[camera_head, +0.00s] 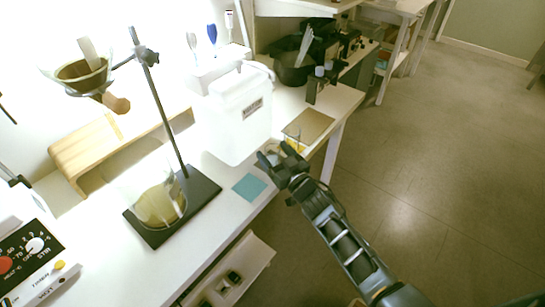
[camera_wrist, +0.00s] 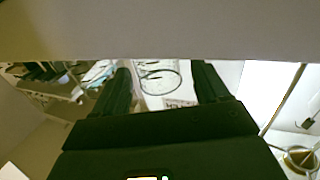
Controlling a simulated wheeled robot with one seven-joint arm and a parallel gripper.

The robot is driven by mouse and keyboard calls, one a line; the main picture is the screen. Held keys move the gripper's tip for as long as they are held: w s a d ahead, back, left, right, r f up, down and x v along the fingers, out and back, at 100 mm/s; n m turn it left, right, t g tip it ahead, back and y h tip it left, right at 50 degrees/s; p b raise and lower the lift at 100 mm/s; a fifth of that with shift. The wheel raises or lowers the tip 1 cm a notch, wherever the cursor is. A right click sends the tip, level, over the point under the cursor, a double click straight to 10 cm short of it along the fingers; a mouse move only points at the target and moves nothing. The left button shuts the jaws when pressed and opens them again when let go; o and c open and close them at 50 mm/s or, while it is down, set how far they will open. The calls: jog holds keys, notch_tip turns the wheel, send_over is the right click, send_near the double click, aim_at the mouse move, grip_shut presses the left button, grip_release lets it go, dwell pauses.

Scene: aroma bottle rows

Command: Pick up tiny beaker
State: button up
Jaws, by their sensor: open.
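The tiny beaker (camera_head: 295,142), small and clear with something yellow in or behind it, is at the table's right edge in the head view, partly hidden behind my gripper (camera_head: 272,158). My gripper is at the table edge, close to the beaker on its near side. In the wrist view, my gripper (camera_wrist: 163,86) has its two dark fingers wide apart. A clear round glass rim (camera_wrist: 158,78), likely the beaker, shows between them. I cannot tell whether the fingers touch it. A plain grey band hides the top of that view.
A large white container (camera_head: 238,118) stands just left of my gripper. A brown tray (camera_head: 308,125) lies behind it, and a teal square (camera_head: 249,187) lies in front. A dark stand (camera_head: 172,208) with glassware rises at the left. The floor on the right is clear.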

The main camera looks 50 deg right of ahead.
jog(key=shift+w+d, duration=0.25)
jog(key=shift+w, duration=0.45)
jog(key=shift+c, duration=0.2)
jog(key=c, duration=1)
jog(key=shift+r, duration=0.1)
